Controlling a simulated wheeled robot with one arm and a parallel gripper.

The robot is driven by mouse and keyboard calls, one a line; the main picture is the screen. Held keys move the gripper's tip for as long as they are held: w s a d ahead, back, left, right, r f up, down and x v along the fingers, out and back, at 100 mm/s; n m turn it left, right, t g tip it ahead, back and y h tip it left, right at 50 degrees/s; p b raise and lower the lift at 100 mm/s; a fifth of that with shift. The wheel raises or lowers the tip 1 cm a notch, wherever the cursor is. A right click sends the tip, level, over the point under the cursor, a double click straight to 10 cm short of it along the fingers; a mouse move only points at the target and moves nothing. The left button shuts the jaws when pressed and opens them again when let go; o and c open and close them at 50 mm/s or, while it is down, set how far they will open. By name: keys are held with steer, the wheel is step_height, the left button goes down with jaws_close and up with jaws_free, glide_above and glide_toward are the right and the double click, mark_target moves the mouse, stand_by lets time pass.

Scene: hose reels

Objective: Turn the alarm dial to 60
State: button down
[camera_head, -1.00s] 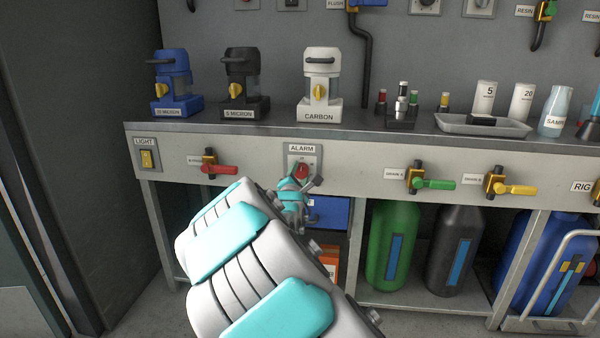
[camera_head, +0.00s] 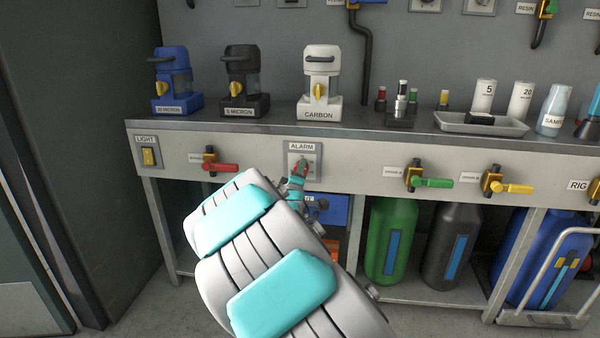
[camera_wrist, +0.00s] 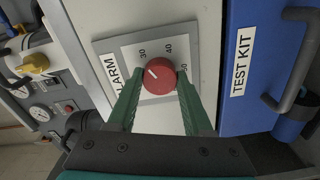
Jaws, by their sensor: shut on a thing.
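The alarm dial (camera_wrist: 159,76) is a round red knob on a grey plate (camera_wrist: 120,48) labelled ALARM. It has a white pointer mark, which points up and left in the wrist view, near the 30. The numbers 30 and 40 show around it, with another partly hidden at right. My gripper (camera_wrist: 160,82) has its green fingers on either side of the dial, shut on it. In the head view, the dial (camera_head: 302,163) sits on the bench front, with my gripper (camera_head: 300,172) at it and my arm partly covering the area below.
A blue TEST KIT box (camera_wrist: 245,75) with a handle lies close beside the alarm plate. A red-handled valve (camera_head: 220,167) is left of the dial, and green (camera_head: 432,183) and yellow (camera_head: 512,188) valve handles are to its right. A light switch (camera_head: 148,156) is far left.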

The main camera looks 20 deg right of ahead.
steer(key=shift+f+m+b, duration=0.1)
steer(key=shift+m+b, duration=4.65)
steer(key=shift+m, duration=13.05)
steer(key=shift+c, duration=1.5)
jaws_free()
